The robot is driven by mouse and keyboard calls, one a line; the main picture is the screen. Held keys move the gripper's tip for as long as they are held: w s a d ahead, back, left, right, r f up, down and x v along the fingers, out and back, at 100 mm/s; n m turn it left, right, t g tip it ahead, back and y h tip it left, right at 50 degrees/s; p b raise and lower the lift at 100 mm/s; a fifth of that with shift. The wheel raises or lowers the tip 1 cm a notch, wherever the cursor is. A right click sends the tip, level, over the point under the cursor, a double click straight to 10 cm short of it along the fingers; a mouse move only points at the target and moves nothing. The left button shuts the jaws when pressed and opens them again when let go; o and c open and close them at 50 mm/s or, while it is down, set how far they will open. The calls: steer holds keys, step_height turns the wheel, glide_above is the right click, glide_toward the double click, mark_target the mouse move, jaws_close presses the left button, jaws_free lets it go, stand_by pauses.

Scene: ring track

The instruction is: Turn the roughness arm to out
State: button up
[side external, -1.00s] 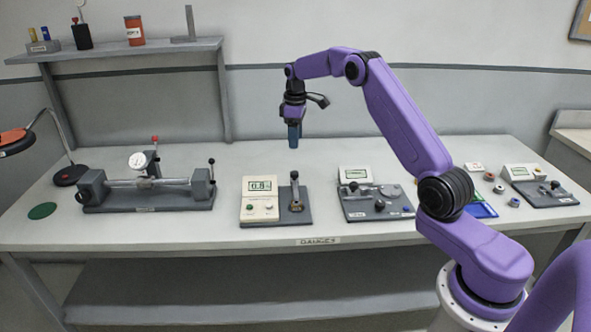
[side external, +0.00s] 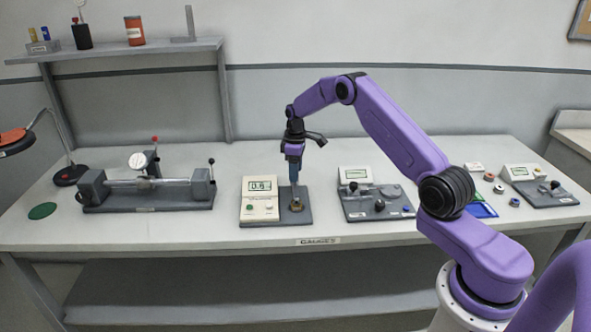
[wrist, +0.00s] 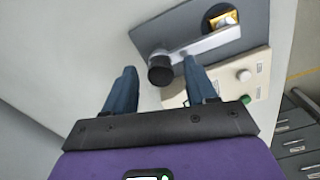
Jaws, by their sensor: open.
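The roughness tester (side external: 260,207) has a cream body with a lit display, green and white buttons and a grey plate (side external: 304,219). Its roughness arm is a pale bar (wrist: 210,43) with a black knob (wrist: 161,72) at the near end in the wrist view. The arm's far end lies by a brass-coloured piece in a dark round holder (wrist: 220,17). My gripper (side external: 295,192) is open and low over the plate, hiding most of the arm in the side view. In the wrist view its blue fingers (wrist: 160,66) stand either side of the knob; contact cannot be told.
A shaft bench with a dial (side external: 146,190) stands to the left, with a green disc (side external: 42,211) beyond it. A gauge with a grey plate (side external: 375,203) stands close on the right. Small rings and another gauge (side external: 540,190) are farther right. The bench front is clear.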

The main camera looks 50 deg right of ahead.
jaws_close()
steer(key=n, duration=0.5)
steer(key=shift+w+n, duration=0.1)
steer(key=shift+n, duration=0.3)
steer(key=n, duration=1)
steer(key=shift+w+n, duration=0.15)
steer(key=shift+n, duration=0.25)
steer(key=n, duration=0.5)
steer(key=shift+n, duration=0.3)
